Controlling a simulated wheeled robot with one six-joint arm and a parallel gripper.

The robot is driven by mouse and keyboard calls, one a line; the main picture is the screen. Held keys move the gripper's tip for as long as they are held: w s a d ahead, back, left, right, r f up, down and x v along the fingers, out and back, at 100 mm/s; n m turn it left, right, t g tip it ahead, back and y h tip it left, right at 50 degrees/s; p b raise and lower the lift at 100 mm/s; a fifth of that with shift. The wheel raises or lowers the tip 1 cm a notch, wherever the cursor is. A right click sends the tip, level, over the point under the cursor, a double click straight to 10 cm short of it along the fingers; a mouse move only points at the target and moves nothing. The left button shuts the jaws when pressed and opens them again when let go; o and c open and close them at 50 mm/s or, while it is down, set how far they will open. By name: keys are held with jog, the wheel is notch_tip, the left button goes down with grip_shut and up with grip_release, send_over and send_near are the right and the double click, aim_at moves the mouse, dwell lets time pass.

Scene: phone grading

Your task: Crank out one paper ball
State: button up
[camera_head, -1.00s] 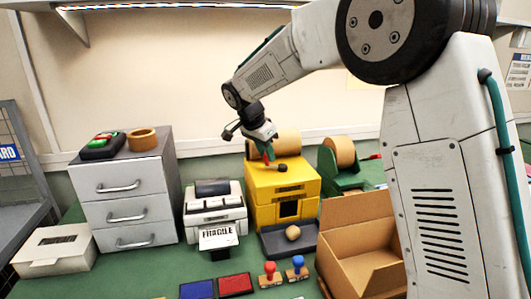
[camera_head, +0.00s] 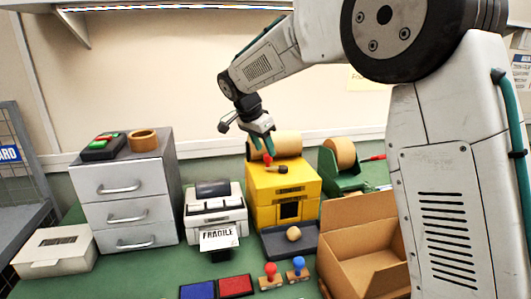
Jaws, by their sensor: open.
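The yellow paper-ball machine (camera_head: 263,213) stands on the green table with a brown paper roll (camera_head: 286,144) at its back. A dark crank (camera_head: 283,170) with a red knob (camera_head: 267,158) is on its top. A crumpled tan paper ball (camera_head: 293,233) lies in the dark tray (camera_head: 272,250) in front of the machine's opening. My gripper (camera_head: 264,149) is open, pointing down just above the red knob. I cannot tell whether the fingers touch the knob.
A label printer (camera_head: 215,215) stands left of the machine, beside a grey drawer unit (camera_head: 122,185). A green tape dispenser (camera_head: 347,180) is at right. An open cardboard box (camera_head: 365,240) stands at front right. Red and blue stamps (camera_head: 271,272) and ink pads (camera_head: 235,286) lie in front.

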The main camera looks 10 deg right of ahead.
jog(key=shift+v, duration=2.35)
